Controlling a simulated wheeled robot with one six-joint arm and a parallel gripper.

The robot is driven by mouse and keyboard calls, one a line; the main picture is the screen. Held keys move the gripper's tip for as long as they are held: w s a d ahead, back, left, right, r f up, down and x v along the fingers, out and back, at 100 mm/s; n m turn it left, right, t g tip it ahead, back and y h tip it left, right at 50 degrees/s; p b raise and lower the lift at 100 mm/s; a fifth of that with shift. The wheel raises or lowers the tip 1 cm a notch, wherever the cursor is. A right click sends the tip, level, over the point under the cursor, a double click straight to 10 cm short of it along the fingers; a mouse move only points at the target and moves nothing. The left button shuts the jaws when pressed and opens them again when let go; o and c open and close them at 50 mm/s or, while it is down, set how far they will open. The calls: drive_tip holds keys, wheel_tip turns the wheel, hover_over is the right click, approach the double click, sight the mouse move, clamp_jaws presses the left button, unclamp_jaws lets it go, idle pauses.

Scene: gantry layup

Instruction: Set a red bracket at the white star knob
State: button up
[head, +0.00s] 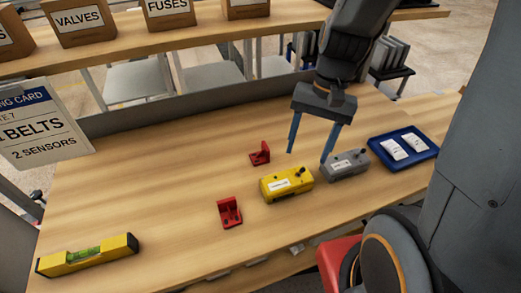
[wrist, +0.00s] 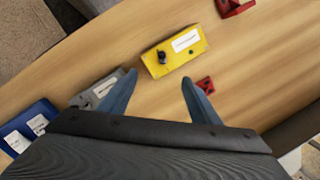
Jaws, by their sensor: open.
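Two red brackets lie on the wooden bench. The nearer red bracket (head: 230,212) is left of a yellow box and shows at the top of the wrist view (wrist: 235,8). The farther red bracket (head: 260,154) sits behind the yellow box; in the wrist view (wrist: 206,86) it is partly hidden by a finger. My gripper (head: 308,157) is open and empty above the bench, over the area behind the yellow and grey boxes; its blue fingers also show in the wrist view (wrist: 158,77). I cannot make out a white star knob in either view.
The yellow box (head: 286,187) and grey box (head: 345,167) carry small dark knobs and white labels. A blue tray (head: 431,153) with white packets stands at right. A yellow spirit level (head: 88,256) lies at front left. The left-middle bench is clear. A shelf with cartons runs behind.

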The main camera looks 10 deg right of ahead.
sight(266, 145)
drive_tip(key=w+m+y, duration=0.1)
drive_tip(key=w+a+f+m+y+b, duration=0.1)
drive_tip(key=m, duration=0.1)
drive_tip(key=w+f+m+g+y, duration=0.1)
drive_tip(key=m, duration=0.1)
drive_tip(key=shift+w+a+f+b, duration=0.25)
drive_tip(key=shift+w+a+b, duration=0.05)
drive_tip(key=shift+a+b, duration=0.1)
drive_tip(key=w+m+y, duration=0.1)
drive_tip(key=w, duration=0.1)
drive_tip(key=w+a+m+y+b, duration=0.1)
drive_tip(key=m, duration=0.1)
drive_tip(key=w+a+m+y, duration=0.1)
drive_tip(key=w+m+y, duration=0.1)
drive_tip(key=shift+w, duration=0.35)
drive_tip(key=shift+m, duration=0.3)
drive_tip(key=x, duration=0.7)
drive_tip(key=shift+w+a+f+p, duration=0.2)
drive_tip(key=shift+w+a+p, duration=0.05)
drive_tip(key=shift+p, duration=0.1)
drive_tip(key=c, duration=1.4)
drive_tip(key=shift+r, duration=0.15)
